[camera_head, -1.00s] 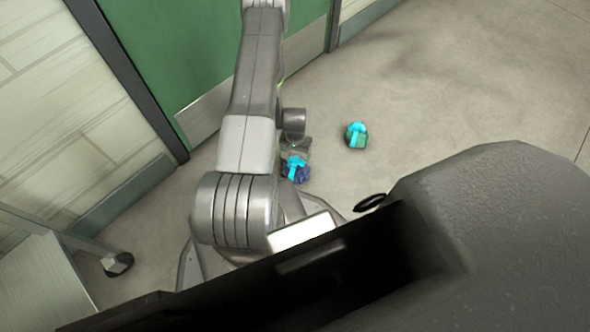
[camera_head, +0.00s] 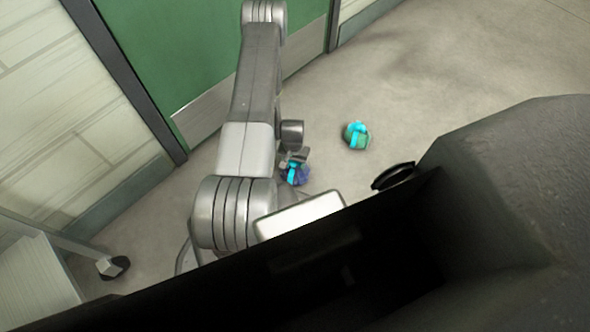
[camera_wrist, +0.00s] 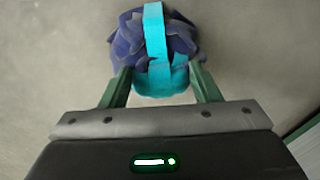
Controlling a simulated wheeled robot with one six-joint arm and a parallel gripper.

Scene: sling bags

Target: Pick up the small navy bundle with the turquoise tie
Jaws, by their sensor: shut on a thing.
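The small navy bundle (camera_wrist: 183,42) with its turquoise tie (camera_wrist: 155,38) shows at the top middle of the wrist view. My gripper (camera_wrist: 160,82) has its two green fingers on either side of the bundle's near turquoise part and is shut on it. In the head view the navy bundle (camera_head: 301,177) is just right of my arm, partly hidden by it. My gripper (camera_head: 294,160) is small and mostly hidden there. I cannot tell whether the bundle is clear of the floor.
A green door (camera_head: 195,45) and pale wall (camera_head: 60,90) stand behind and left. A caster-footed stand (camera_head: 112,267) is at lower left. Open floor (camera_head: 450,80) lies to the right.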

